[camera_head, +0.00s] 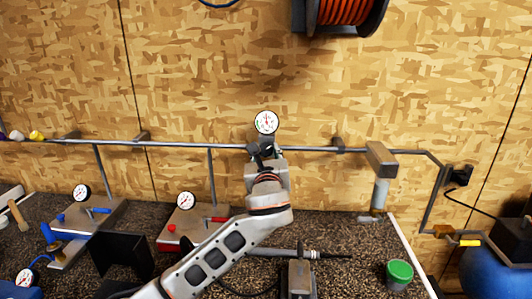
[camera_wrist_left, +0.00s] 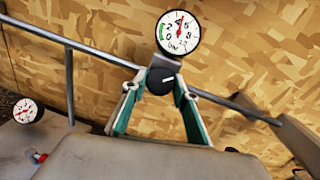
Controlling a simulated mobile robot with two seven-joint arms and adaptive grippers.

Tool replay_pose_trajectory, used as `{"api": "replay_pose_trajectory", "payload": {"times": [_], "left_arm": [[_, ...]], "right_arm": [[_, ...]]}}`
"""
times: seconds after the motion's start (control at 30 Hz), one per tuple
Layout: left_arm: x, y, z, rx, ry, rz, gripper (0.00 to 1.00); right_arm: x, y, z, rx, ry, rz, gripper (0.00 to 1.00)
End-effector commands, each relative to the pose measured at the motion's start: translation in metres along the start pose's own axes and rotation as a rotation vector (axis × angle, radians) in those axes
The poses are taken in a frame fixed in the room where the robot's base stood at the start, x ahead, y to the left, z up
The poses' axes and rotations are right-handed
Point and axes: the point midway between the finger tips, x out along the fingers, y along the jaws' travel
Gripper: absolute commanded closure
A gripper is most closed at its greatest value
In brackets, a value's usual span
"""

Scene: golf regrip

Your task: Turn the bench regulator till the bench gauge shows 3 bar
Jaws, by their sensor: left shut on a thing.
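The bench gauge (camera_head: 266,122) is a round white dial above the pipe on the wall. It shows larger in the left wrist view (camera_wrist_left: 179,34), with a red needle pointing roughly up and a green arc at its left; I cannot read the exact value. The bench regulator (camera_wrist_left: 160,80) is a dark knob with a pale mark, just below the gauge. My left gripper (camera_head: 265,153) is at the regulator, its green-padded fingers (camera_wrist_left: 158,98) closed around the knob from both sides. In the head view the gripper and wrist partly hide the regulator. My right gripper is not in view.
A metal pipe (camera_head: 200,145) runs along the wooden wall. Two smaller gauges (camera_head: 82,193) (camera_head: 186,200) stand on plates on the dark bench. A horizontal shaft (camera_head: 318,254) and a green-lidded tub (camera_head: 399,273) are at front right. An orange hose reel (camera_head: 345,12) hangs above.

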Motion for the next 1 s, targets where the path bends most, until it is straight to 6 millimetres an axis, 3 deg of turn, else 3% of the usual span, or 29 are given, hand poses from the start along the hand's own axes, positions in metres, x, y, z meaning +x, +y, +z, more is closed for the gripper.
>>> {"api": "replay_pose_trajectory", "payload": {"times": [0.03,0.1,0.53,0.67,1.0], "left_arm": [[0.000,0.000,0.000,0.001,0.000,0.001,0.66],[0.000,0.000,0.000,0.001,0.000,0.000,0.55],[-0.007,-0.001,0.000,-0.001,0.000,-0.003,0.55],[-0.025,-0.001,-0.001,-0.002,0.001,-0.003,0.55],[-0.092,0.000,-0.001,-0.001,0.002,-0.003,0.55]], "right_arm": [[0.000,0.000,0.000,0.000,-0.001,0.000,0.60],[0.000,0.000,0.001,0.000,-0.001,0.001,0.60],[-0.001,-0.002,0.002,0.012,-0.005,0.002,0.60],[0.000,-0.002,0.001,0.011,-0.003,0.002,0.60],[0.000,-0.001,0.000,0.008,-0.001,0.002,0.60]]}}
